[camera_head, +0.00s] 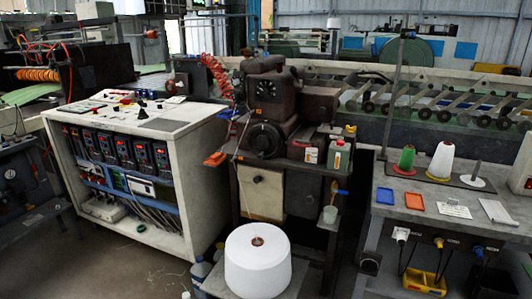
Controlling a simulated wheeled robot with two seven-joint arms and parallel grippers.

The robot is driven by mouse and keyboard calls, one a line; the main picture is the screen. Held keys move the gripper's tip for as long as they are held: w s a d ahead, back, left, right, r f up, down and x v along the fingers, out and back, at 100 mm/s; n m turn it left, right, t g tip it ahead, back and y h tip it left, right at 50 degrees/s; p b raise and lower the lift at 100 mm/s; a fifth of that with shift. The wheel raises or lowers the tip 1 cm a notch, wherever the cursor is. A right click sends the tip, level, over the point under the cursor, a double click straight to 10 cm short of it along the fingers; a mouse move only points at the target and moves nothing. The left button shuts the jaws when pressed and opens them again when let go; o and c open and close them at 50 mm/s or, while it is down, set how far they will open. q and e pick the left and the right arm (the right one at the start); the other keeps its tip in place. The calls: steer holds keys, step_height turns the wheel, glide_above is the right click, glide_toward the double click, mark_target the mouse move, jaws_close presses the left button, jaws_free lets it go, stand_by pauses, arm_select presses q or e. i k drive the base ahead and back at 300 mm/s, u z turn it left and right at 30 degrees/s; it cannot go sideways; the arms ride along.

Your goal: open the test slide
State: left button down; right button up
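I cannot tell for sure which thing is the test slide. The brown machine (268,95) with a round dial stands in the middle on a dark metal stand. A pale panel with a small dark knob (260,191) is set in the front of that stand and looks closed. A grey flat piece (497,211) and a white card (454,210) lie on the right table. Neither of my grippers shows in this view.
A white control cabinet (185,190) stands at the left. A large white yarn cone (257,262) stands low in front. The right table (395,207) carries a green cone (406,160), a white cone (441,161) and small trays. Bare floor (125,275) shows at the lower left.

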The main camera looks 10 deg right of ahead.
mark_target(314, 125)
steer(key=u, duration=0.4)
steer(key=i, duration=0.95)
steer(key=u, duration=0.1)
